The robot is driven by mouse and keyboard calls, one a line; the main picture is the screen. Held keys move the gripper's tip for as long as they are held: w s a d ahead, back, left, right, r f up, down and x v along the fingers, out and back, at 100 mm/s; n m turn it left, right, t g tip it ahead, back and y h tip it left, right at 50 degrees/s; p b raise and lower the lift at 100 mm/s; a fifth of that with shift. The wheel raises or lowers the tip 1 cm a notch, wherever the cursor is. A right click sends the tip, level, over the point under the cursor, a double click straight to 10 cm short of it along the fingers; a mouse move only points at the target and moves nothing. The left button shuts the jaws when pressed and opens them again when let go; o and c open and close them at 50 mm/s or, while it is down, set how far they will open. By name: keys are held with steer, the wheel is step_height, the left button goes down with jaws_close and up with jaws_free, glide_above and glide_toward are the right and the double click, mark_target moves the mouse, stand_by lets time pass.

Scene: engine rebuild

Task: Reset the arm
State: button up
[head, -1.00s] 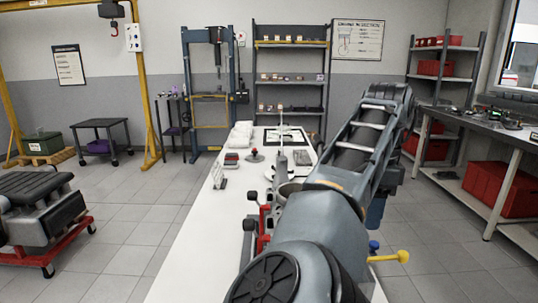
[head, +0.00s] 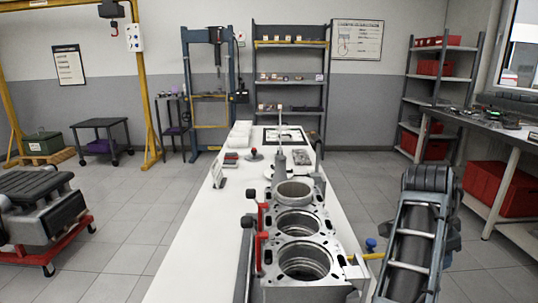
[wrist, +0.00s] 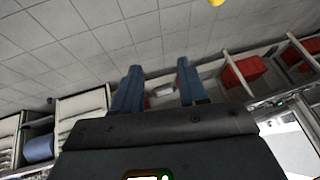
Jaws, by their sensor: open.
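My gripper (wrist: 158,90) shows in the wrist view with its two blue-grey fingers apart and nothing between them. The wrist view looks out over floor tiles and shelving, tilted. In the head view my arm is at the lower right, beside the long white workbench, and the gripper's fingers cannot be made out there. The engine block (head: 298,222), grey with several round bores, sits on the workbench (head: 190,240) to the left of my arm. The arm is apart from it.
A side bench (head: 510,137) with red bins (head: 500,190) stands on the right. Shelves (head: 290,75) and a blue press frame (head: 185,90) stand at the back. An engine on a red stand (head: 60,245) is at the left.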

steer(key=s+d+f+n+t+h, duration=0.4)
steer(key=s+d+f+n+t, duration=0.2)
steer(key=s+d+f+n, duration=0.4)
steer(key=s+a+f+n+t+y, duration=0.1)
steer(key=s+a+n+t+y, duration=0.15)
steer(key=s+a, duration=0.4)
steer(key=s+a+n+t+y, duration=0.1)
steer(key=s+a+n+y, duration=0.15)
steer(key=s, duration=0.65)
steer(key=s+a+f+n+t+y, duration=0.1)
steer(key=s+a+n+t+y, duration=0.15)
steer(key=s+a, duration=0.4)
steer(key=s+a+r+y, duration=0.1)
steer(key=s+a+r, duration=0.3)
steer(key=s, duration=0.4)
steer(key=s+a+r+y, duration=0.1)
steer(key=s+a+r, duration=0.3)
steer(key=s+r, duration=0.2)
steer(key=shift+s+a, duration=0.25)
steer(key=shift+s, duration=0.8)
